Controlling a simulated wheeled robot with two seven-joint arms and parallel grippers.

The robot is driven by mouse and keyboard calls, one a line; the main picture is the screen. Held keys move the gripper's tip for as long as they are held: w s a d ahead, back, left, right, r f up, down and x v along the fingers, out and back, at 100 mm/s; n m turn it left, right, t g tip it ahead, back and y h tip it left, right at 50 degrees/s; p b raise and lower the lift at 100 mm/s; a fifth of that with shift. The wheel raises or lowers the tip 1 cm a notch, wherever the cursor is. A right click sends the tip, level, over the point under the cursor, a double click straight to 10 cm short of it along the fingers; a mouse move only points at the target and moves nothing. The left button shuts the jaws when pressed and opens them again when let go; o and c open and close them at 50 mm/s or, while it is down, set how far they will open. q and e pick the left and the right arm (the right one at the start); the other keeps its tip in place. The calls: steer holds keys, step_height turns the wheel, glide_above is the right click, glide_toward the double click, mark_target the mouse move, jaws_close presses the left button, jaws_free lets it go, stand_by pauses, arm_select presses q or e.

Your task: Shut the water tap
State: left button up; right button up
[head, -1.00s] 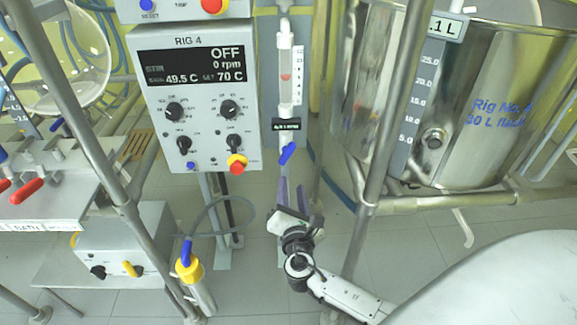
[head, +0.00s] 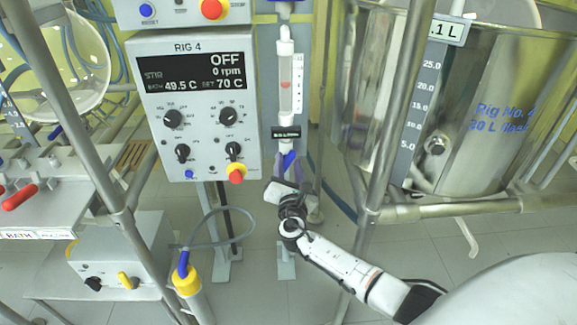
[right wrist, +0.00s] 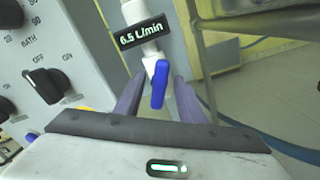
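The water tap's blue lever (head: 290,160) sits below the flow meter (head: 285,85) in the head view. In the right wrist view the blue lever (right wrist: 159,84) hangs down from the white valve body, tilted slightly, under a display (right wrist: 141,38) reading 6.5 L/min. My right gripper (head: 291,172) is at the lever from below. In the right wrist view its two purple-grey fingers (right wrist: 155,88) stand apart, one on each side of the lever, with gaps visible. Whether the lever lies fully between the fingertips in depth is hard to tell. My left gripper is not in view.
The RIG 4 control box (head: 200,110) with knobs and a red-yellow button stands just left of the tap. A metal frame post (head: 392,120) and a steel vessel (head: 465,130) stand to the right. A yellow-capped cylinder (head: 187,283) is at lower left.

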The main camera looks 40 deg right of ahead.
jaws_close()
steer(key=shift+f, duration=0.1)
